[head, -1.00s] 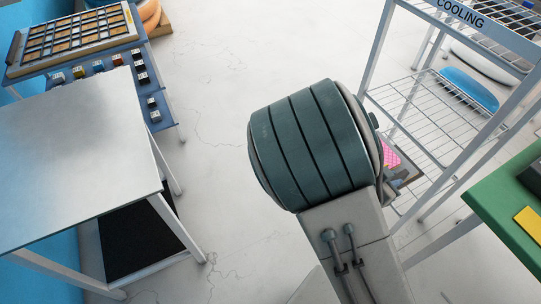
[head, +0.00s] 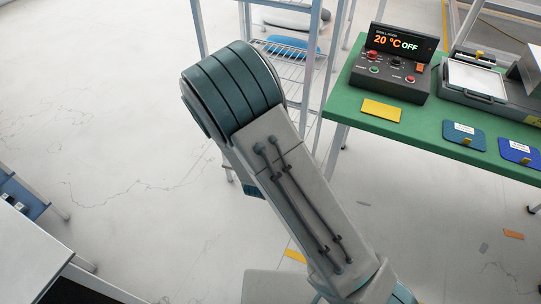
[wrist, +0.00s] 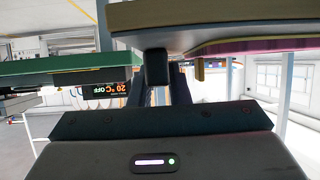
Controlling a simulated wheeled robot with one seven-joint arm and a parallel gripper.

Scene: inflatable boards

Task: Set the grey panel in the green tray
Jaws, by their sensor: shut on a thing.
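My gripper (wrist: 172,82) shows in the wrist view, with its dark fingers shut on the edge of a board that I take to be the grey panel (wrist: 190,38). The panel fills the top right of that view. Its near edge looks tan-grey, and a pink layer with a yellow rim shows along its right part. Only part of it is seen. In the head view my own arm crosses the middle and hides the gripper and the panel. I cannot make out a green tray in either view.
A green bench (head: 355,104) stands at the right with a control box (head: 393,62) reading 20 °C OFF, a yellow card (head: 381,110), blue cards and a grey machine (head: 478,80). A wire rack (head: 277,62) stands behind my arm. A white-topped table (head: 25,255) is lower left. Open floor lies left.

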